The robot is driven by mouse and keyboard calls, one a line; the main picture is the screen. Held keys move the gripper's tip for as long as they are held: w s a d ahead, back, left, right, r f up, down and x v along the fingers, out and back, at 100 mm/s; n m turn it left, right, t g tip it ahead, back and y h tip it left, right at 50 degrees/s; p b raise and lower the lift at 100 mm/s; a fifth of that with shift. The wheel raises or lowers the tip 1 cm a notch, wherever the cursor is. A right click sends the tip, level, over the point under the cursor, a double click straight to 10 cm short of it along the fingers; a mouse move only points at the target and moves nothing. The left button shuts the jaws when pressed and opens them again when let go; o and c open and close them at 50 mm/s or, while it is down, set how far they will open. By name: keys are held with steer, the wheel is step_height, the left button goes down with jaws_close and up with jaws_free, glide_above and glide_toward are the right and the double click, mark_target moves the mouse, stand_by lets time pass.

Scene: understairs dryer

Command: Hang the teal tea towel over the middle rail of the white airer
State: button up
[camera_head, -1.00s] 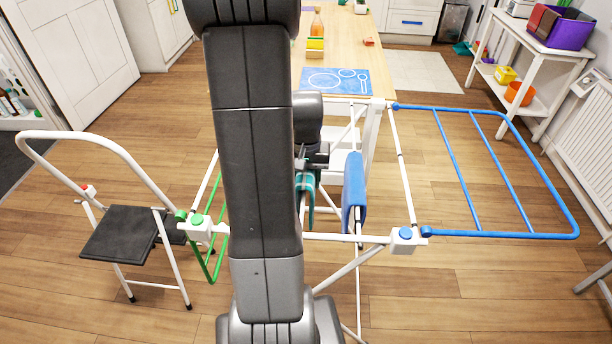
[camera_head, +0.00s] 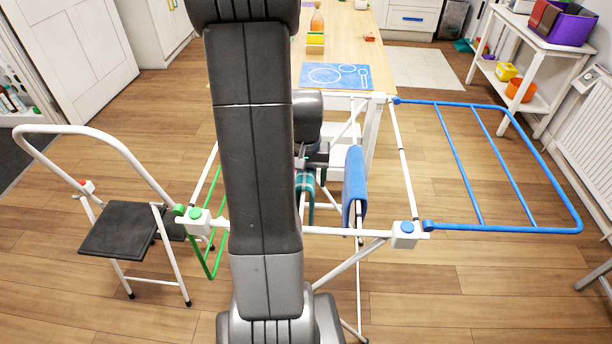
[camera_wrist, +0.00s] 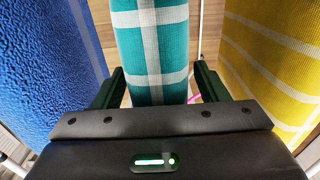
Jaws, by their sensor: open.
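The teal tea towel (camera_head: 305,186), with white stripes, hangs within the white airer (camera_head: 345,232); my arm partly hides it in the head view. In the wrist view the teal towel (camera_wrist: 152,55) hangs in the middle, between a blue towel (camera_wrist: 45,65) on the left and a yellow checked towel (camera_wrist: 268,60) on the right. My gripper (camera_wrist: 158,70) is open, with one finger on each side of the teal towel's near end and gaps beside it. My gripper (camera_head: 314,170) is just above the towel in the head view. The rail under the teal towel is hidden.
The airer's blue side wing (camera_head: 500,165) reaches right and its green wing (camera_head: 212,262) is on the left. A step stool (camera_head: 122,230) stands at left. A wooden-topped table (camera_head: 385,70) is behind the airer. A white shelf unit (camera_head: 548,62) stands at the right.

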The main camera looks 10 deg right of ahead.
steer(key=shift+r, duration=0.1)
step_height(320, 180, up, 14)
steer(key=shift+f+p, duration=0.15)
steer(key=shift+p, duration=0.2)
steer(key=shift+f, duration=0.15)
step_height(320, 180, down, 12)
steer(key=shift+f, duration=0.2)
steer(key=shift+r+p, duration=0.35)
steer(key=shift+p, duration=0.05)
stand_by(0.5)
